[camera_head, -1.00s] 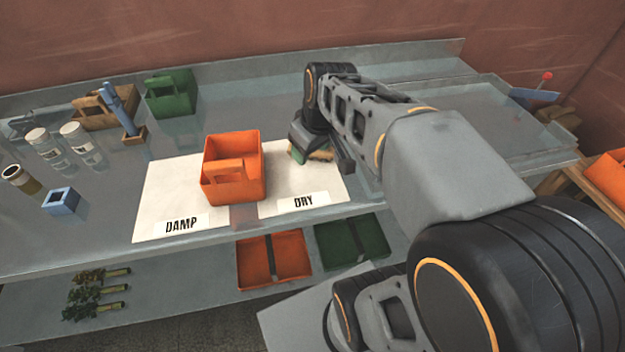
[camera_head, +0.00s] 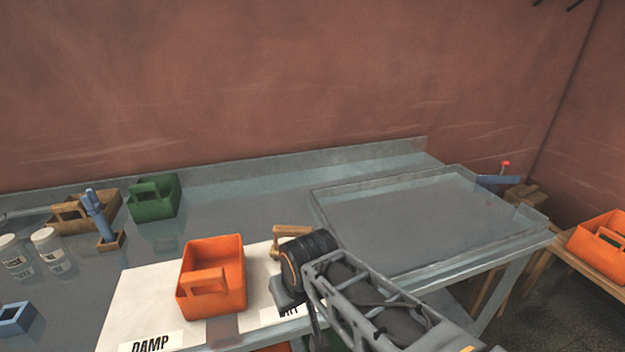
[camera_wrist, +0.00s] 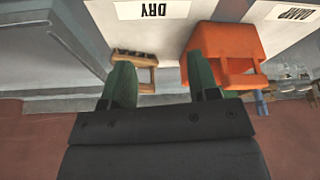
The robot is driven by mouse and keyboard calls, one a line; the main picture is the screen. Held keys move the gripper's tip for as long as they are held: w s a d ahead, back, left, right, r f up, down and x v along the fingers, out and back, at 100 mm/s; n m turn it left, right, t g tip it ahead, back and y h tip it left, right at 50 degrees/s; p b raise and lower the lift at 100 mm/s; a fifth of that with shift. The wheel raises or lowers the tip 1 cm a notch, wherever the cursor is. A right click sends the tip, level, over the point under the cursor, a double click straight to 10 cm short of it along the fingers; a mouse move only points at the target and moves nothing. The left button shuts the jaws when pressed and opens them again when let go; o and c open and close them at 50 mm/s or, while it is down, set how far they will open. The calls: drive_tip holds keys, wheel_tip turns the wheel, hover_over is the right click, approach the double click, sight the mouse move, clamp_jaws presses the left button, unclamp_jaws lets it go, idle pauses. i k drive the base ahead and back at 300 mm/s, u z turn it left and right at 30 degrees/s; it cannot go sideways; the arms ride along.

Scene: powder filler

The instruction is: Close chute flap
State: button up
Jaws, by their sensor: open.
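A blue panel with a red knob (camera_head: 499,181) shows past the right end of the bench in the head view. It may be the chute flap, but I cannot tell whether it is open or shut. My gripper shows in the wrist view (camera_wrist: 163,90) with two green fingers apart and nothing between them. In the head view its tips are hidden around the DRY label. A tan wooden-handled tool (camera_head: 292,233) stands behind the gripper on the white mat; in the wrist view it (camera_wrist: 138,68) appears just beyond the fingers.
An orange bin (camera_head: 211,278) stands on the white mat (camera_head: 133,290), left of my gripper. A clear-rimmed tray area (camera_head: 420,225) at the bench's right is empty. A green bin (camera_head: 153,197), wooden carrier (camera_head: 72,211) and jars stand left. Another orange bin (camera_head: 598,243) is far right.

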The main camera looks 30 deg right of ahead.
sight(482, 178)
drive_tip(key=z, duration=2.8)
drive_tip(key=k, duration=1.25)
drive_tip(key=z, duration=0.75)
drive_tip(key=i, duration=3.55)
drive_tip(key=u, duration=0.4)
drive_tip(key=i, duration=1.4)
drive_tip(key=u, duration=1.85)
drive_tip(key=i, duration=0.95)
drive_tip(key=u, duration=1.05)
